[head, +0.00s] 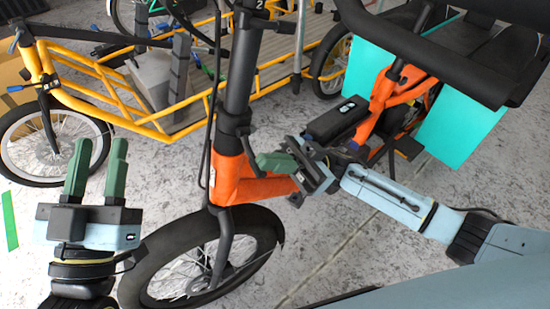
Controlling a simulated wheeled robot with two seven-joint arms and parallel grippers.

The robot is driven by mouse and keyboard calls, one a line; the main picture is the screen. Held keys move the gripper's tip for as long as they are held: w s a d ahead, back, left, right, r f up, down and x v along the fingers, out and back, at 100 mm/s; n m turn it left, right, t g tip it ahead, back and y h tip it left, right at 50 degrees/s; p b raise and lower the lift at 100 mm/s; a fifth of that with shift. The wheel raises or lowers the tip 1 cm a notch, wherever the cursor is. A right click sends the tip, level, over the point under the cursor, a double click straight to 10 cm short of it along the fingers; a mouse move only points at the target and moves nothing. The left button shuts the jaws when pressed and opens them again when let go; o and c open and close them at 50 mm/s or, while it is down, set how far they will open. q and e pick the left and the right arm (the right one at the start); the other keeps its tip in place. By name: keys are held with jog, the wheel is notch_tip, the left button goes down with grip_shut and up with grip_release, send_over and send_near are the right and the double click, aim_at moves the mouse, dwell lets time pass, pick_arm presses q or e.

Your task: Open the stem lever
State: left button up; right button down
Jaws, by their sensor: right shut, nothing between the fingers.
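The black stem (239,75) of the orange cargo bike (228,180) rises from its orange head tube in the middle of the head view. A black clamp (232,124) sits at the stem's foot. A dark, narrow piece that looks like the stem lever (246,143) is at its right side; how far it stands from the stem is hard to tell. My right gripper (263,161) is shut and empty, its green fingertips close to the right of that piece. Contact cannot be told. My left gripper (100,148) is open and empty, fingers up, left of the front wheel.
The front wheel (258,252) stands below the head tube. A yellow cargo bike (122,98) stands behind on the left. Turquoise panels (458,135) and a black handlebar or rail (420,58) fill the upper right. Open grey floor (375,255) lies at lower right.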

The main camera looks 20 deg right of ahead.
pick_arm(q)
jog(key=shift+y, duration=0.3)
pick_arm(e)
jog(key=shift+r, duration=0.1)
